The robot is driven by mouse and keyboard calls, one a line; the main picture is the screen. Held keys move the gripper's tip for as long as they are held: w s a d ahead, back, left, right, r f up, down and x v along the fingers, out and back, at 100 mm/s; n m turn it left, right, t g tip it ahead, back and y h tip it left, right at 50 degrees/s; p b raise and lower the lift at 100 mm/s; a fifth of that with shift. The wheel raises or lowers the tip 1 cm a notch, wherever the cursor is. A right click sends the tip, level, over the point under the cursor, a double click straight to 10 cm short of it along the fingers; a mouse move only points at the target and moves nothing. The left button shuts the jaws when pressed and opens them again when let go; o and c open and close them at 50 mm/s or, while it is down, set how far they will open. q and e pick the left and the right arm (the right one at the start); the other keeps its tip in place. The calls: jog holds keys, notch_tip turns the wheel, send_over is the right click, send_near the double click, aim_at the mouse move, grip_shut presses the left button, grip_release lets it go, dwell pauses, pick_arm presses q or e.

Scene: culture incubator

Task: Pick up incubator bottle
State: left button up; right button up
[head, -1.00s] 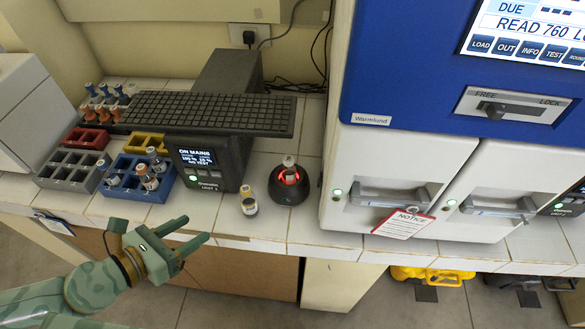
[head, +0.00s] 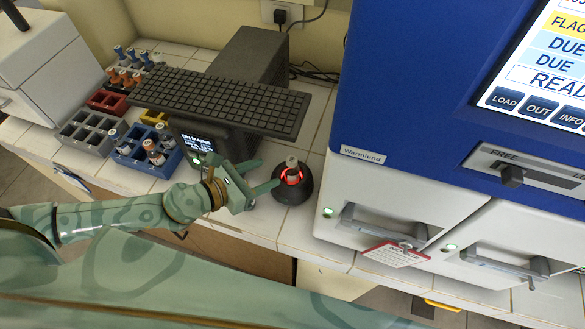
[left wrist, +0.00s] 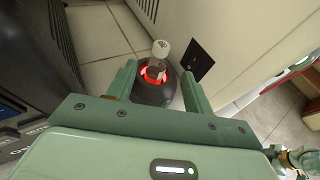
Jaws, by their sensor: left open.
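A small bottle (head: 292,165) with a pale cap stands upright in a black round holder (head: 293,190) with a glowing red ring. My left gripper (head: 267,175) is open, just left of the holder, its fingers pointing toward the bottle. In the left wrist view the bottle (left wrist: 160,52) and holder (left wrist: 150,94) appear ahead, between the two open fingers. The bottle is apart from both fingers as far as I can tell. My right gripper is not in view.
Left of the holder stand a dark unit with a screen (head: 196,143) and a keyboard (head: 208,98). A blue rack (head: 130,158) holds several vials. The white incubator front (head: 345,185) rises close on the right, with a handle and red-edged notice tag (head: 396,254).

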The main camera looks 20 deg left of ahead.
aim_at(287, 165)
pick_arm(q)
jog(key=x, duration=0.8)
grip_shut()
